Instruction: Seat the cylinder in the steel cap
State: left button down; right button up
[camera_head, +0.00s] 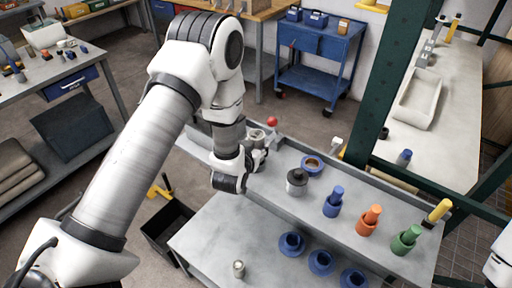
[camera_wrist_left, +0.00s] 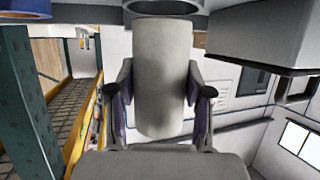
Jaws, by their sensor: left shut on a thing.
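My left gripper (camera_head: 256,158) is over the left end of the grey raised shelf in the head view. In the left wrist view its two fingers (camera_wrist_left: 161,95) are shut on the sides of a plain grey cylinder (camera_wrist_left: 162,60). In the head view the arm and fingers hide most of the cylinder. A grey piece with a black top (camera_head: 297,184) stands on the shelf to the right of the gripper, apart from it. A small steel-grey round piece (camera_head: 239,268) stands on the lower bench. I cannot tell which piece is the steel cap. My right gripper is out of view.
A blue ring (camera_head: 312,164) and upright blue (camera_head: 333,202), orange (camera_head: 369,220) and green (camera_head: 406,240) pieces line the shelf. Blue cups (camera_head: 292,244) stand on the lower bench. A dark green post (camera_head: 392,80) rises behind.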

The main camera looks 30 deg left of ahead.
pick_arm(q)
jog(key=shift+f+p, duration=0.3)
jog(key=shift+f, duration=0.95)
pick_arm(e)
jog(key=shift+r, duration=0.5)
pick_arm(q)
jog(key=shift+c, duration=2.4)
grip_release()
